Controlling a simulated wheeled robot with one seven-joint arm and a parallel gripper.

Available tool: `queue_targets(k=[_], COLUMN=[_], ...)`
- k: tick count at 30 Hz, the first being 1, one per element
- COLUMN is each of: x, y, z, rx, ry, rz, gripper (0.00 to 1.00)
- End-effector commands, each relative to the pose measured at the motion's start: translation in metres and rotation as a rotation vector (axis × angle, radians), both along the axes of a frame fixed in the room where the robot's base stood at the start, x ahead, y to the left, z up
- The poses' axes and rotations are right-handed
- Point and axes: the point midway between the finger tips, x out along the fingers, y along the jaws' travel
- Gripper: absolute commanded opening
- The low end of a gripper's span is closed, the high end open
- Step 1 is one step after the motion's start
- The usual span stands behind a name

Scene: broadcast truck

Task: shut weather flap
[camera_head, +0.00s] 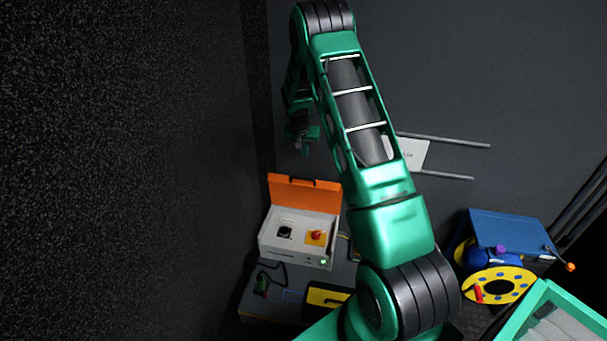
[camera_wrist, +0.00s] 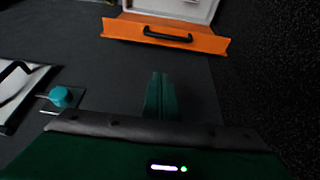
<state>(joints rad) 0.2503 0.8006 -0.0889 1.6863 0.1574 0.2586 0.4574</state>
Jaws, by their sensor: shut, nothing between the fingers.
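The weather flap (camera_head: 304,194) looks to be the orange lid of a white box (camera_head: 292,258); it stands open, raised along the box's back edge. Inside the box are a black round part (camera_head: 284,232) and a red button on a yellow plate (camera_head: 316,237). In the wrist view the orange flap (camera_wrist: 180,42) shows at the top, with a black handle (camera_wrist: 168,36) on it. My gripper (camera_head: 303,149) hangs above the flap in the head view, apart from it. Its fingers (camera_wrist: 161,78) are together and empty in the wrist view.
A green-tipped cable (camera_head: 262,283) and a yellow-black item (camera_head: 327,298) lie before the box. A blue case (camera_head: 506,231) and yellow reel (camera_head: 499,286) stand at right. Grey rails (camera_head: 445,141) cross the back wall. A teal knob (camera_wrist: 61,96) is left in the wrist view.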

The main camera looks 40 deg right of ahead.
Motion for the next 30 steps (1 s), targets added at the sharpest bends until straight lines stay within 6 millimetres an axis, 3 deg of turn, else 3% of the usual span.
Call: queue_targets(k=[8,24,30], x=[0.008,0.033,0.019], y=[-0.006,-0.033,-0.017], z=[-0.02,-0.099,-0.113], rx=[-0.001,0.0,0.0], ry=[-0.005,-0.006,-0.004], rz=[-0.003,-0.001,-0.002], gripper=[0.0,0.0,0.0])
